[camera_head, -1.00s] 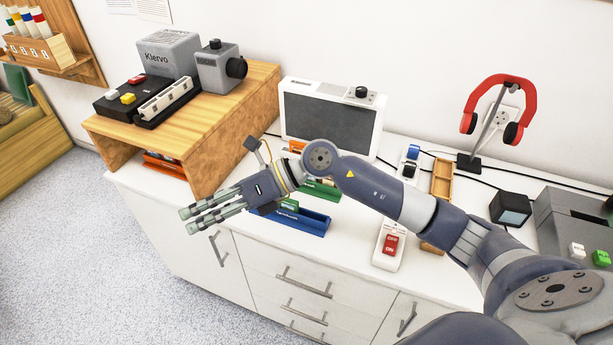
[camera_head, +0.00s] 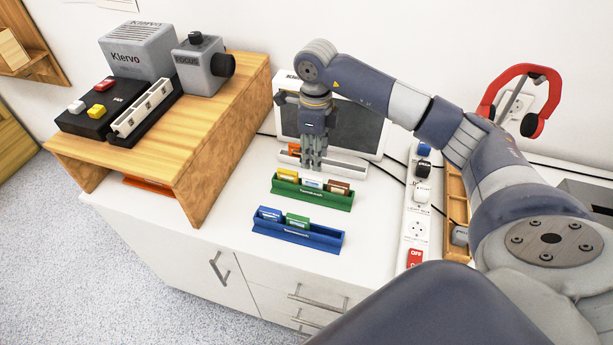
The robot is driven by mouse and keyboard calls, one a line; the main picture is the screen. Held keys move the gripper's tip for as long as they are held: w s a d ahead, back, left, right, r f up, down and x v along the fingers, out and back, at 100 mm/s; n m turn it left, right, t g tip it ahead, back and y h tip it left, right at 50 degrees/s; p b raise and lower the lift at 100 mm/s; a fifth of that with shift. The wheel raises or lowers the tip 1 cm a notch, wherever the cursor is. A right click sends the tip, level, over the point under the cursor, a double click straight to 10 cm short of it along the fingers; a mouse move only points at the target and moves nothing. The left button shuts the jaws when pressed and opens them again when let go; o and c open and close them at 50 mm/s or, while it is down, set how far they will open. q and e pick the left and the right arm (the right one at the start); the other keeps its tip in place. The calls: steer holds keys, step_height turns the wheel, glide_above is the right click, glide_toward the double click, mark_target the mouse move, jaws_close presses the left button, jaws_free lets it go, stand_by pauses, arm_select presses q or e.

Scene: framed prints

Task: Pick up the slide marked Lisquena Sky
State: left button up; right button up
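My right gripper (camera_head: 313,166) points down over the far part of the green rack (camera_head: 311,196), close to its slides; contact and finger gap are unclear. The green rack holds a yellow slide (camera_head: 287,175), a blue-and-white slide (camera_head: 312,182) and a brown slide (camera_head: 339,187). The blue rack (camera_head: 298,236) in front holds a blue slide (camera_head: 269,214) and a green slide (camera_head: 297,221). An orange slide (camera_head: 293,149) sits in a white rack (camera_head: 345,164) behind, partly hidden by my gripper. No slide's label is readable, so I cannot tell which is Lisquena Sky. My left gripper is out of view.
A wooden riser (camera_head: 225,140) with a Klervo projector (camera_head: 140,50) and a black control box (camera_head: 95,110) stands left. A grey screen (camera_head: 355,130) is behind the racks. A power strip (camera_head: 417,215) and red headphones (camera_head: 545,100) are right. The counter front is clear.

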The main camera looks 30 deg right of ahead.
mark_target(313, 177)
steer(key=f, duration=0.3)
steer(key=shift+s, duration=0.4)
steer(key=shift+w+f+p, duration=0.1)
steer(key=shift+f+p, duration=0.2)
steer(key=shift+f, duration=0.05)
steer(key=f, duration=0.1)
steer(key=f+p, duration=0.1)
steer(key=f, duration=0.2)
steer(key=shift+a+f, duration=0.15)
steer(key=shift+a, duration=0.1)
steer(key=shift+w+f, duration=0.1)
steer(key=shift+f, duration=0.15)
steer(key=shift+c, duration=1.4)
jaws_close()
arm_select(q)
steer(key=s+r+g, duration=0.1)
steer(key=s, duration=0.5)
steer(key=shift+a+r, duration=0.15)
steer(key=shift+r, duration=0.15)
